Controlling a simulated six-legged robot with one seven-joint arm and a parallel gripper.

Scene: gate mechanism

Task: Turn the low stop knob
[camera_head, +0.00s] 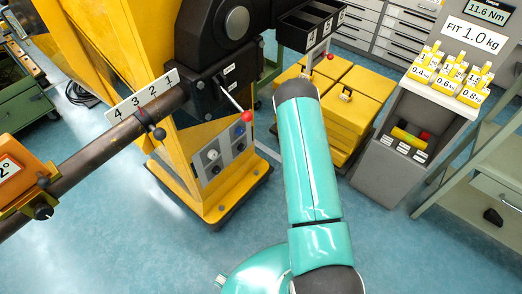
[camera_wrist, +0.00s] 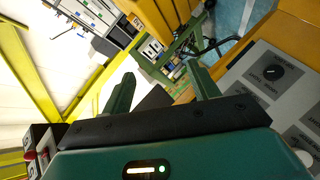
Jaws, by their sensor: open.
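In the wrist view a grey panel (camera_wrist: 285,90) fills the right side. I cannot tell whether this is the low stop knob. My gripper (camera_wrist: 161,84) is open and empty, its two dark green fingers spread, to the left of the knob and apart from it. In the head view a small grey panel (camera_head: 225,153) with several knobs sits on the yellow machine's foot. My gripper is hidden there beyond my teal arm.
The yellow machine (camera_head: 90,50) carries a dark bar (camera_head: 85,155) with a numbered plate (camera_head: 142,106) and a red-tipped lever (camera_head: 247,116). Yellow boxes (camera_head: 348,122) and a grey weight stand (camera_head: 398,170) are at right. Blue floor is clear in front.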

